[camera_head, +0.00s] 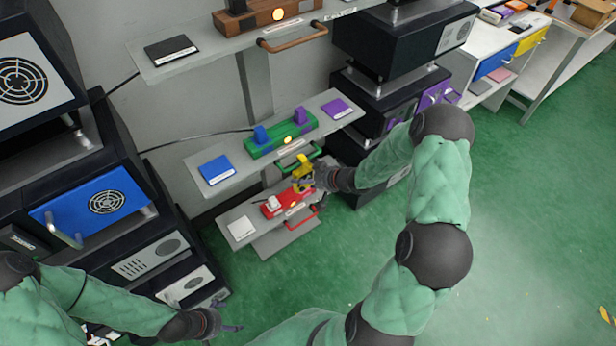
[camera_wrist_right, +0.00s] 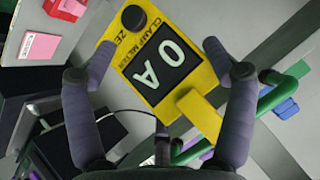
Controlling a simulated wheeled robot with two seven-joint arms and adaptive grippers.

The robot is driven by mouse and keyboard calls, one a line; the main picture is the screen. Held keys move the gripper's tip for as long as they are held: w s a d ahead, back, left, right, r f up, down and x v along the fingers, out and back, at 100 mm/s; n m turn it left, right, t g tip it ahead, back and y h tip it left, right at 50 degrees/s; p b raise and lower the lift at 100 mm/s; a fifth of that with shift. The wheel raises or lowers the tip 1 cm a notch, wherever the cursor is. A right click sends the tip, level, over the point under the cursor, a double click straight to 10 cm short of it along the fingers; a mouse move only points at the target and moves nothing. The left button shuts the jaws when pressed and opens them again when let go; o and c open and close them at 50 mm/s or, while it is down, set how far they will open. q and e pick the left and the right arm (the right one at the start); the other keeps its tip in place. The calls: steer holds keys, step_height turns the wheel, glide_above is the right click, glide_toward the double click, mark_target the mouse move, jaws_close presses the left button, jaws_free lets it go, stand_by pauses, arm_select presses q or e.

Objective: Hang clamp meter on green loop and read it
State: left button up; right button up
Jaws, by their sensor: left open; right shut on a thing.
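The yellow clamp meter (camera_head: 303,168) is at the green loop (camera_head: 315,150) under the green fixture (camera_head: 281,137). My right gripper (camera_head: 317,174) is shut on the meter. In the right wrist view, the clamp meter (camera_wrist_right: 118,62) sits between the two fingers of the gripper (camera_wrist_right: 158,72), and its dark display reads 0 A. A yellow part of the meter reaches toward the green loop (camera_wrist_right: 268,99), partly hiding it; I cannot tell whether it closes around the loop. My left gripper (camera_head: 215,326) is open and empty at the lower left, away from the fixtures.
A red fixture (camera_head: 287,201) with a red loop (camera_head: 304,218) is on the shelf below. A brown fixture with a brown loop (camera_head: 292,37) is above. Black equipment stacks stand left (camera_head: 120,215) and right (camera_head: 397,93) of the shelves.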

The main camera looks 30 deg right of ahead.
steer(key=o, duration=1.3)
steer(key=v, duration=1.2)
steer(key=shift+d, duration=0.1)
steer(key=shift+f, duration=0.1)
